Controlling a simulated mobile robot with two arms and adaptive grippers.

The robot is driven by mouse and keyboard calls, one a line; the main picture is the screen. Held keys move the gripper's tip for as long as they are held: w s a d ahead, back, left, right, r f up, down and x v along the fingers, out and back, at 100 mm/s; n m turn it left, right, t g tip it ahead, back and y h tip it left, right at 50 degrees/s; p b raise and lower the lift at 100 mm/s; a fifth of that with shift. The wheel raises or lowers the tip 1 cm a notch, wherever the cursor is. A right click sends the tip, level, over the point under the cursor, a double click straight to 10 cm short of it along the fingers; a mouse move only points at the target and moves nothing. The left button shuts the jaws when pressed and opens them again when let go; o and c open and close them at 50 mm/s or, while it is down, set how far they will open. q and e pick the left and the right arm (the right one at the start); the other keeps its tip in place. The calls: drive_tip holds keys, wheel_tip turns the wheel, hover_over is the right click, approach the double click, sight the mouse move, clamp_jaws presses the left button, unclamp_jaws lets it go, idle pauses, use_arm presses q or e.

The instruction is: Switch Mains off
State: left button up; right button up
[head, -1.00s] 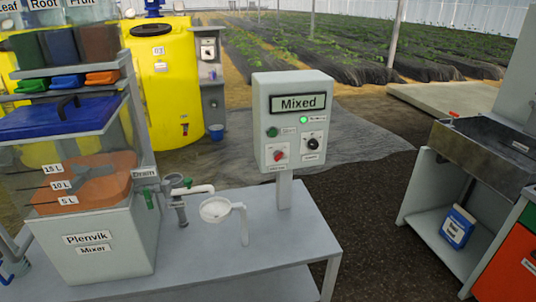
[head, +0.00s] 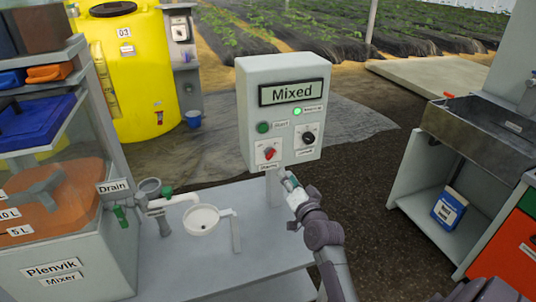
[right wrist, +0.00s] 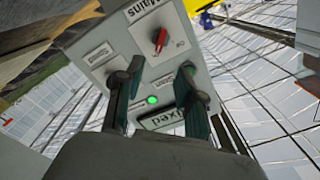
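The grey control box (head: 243,80) stands on a post above the bench, with a display (head: 292,92) reading "Mixed". The Mains switch (head: 269,153) is a red knob on a white plate at the box's lower left. It also shows in the right wrist view (right wrist: 160,40), beyond the fingers. My right gripper (head: 290,184) is just below the box's lower edge in the head view. In the right wrist view its two fingers (right wrist: 157,82) are apart, with nothing between them, facing the panel. It does not touch the red knob. My left gripper is out of view.
A lit green lamp (head: 297,111), a green Start button (head: 263,127) and a black knob (head: 308,137) share the panel. A sink unit (head: 470,140) stands right.

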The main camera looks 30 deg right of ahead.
sight(273, 154)
drive_tip(key=x, duration=1.2)
drive_tip(key=shift+w+d+f, duration=0.1)
drive_tip(key=shift+w+f, duration=0.05)
clamp_jaws()
